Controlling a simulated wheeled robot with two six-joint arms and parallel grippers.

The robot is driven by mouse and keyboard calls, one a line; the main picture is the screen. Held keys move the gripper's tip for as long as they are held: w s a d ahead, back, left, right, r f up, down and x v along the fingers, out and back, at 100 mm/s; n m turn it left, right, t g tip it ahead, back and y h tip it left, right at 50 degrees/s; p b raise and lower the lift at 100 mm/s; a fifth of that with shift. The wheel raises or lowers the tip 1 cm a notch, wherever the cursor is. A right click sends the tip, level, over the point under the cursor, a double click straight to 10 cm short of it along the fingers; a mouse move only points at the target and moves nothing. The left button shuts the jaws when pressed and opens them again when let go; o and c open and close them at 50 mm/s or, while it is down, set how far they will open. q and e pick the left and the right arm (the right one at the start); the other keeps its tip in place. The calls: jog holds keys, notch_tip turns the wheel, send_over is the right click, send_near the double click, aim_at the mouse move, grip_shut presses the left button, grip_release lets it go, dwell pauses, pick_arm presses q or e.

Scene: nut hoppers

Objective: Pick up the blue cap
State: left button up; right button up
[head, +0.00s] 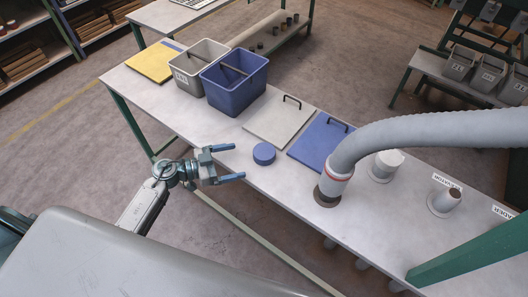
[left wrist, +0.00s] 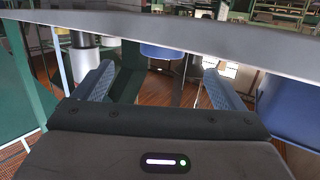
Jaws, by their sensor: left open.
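The blue cap (head: 264,153), a short round disc, sits on the near part of the grey table top (head: 225,133). My left gripper (head: 238,162) is open and empty, just left of the cap and apart from it, with its fingers pointing toward it. In the left wrist view, which looks upside down, the cap (left wrist: 162,51) shows beyond and between the open fingers (left wrist: 157,72). My right gripper is not in view.
A blue bin (head: 232,91) and a grey bin (head: 181,80) stand behind left. A white lid (head: 277,122) and a blue lid (head: 310,150) lie behind the cap. A thick grey hose (head: 400,134) with its end (head: 333,186) stands to the right.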

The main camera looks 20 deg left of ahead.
aim_at(254, 156)
pick_arm(q)
jog(key=x, duration=0.4)
jog(key=shift+r+p, duration=0.15)
jog(key=shift+p, duration=0.15)
jog(key=shift+w+d, duration=0.4)
jog(key=p+x, duration=0.1)
jog(key=x, duration=0.2)
jog(key=shift+w+d, duration=0.15)
jog(key=shift+w, duration=0.1)
jog(key=shift+w+d+f, duration=0.25)
jog(key=shift+d+f, duration=0.1)
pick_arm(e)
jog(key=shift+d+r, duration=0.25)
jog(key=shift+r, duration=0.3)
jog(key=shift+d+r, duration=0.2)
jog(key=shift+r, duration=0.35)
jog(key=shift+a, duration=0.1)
pick_arm(q)
jog(key=c, duration=1.1)
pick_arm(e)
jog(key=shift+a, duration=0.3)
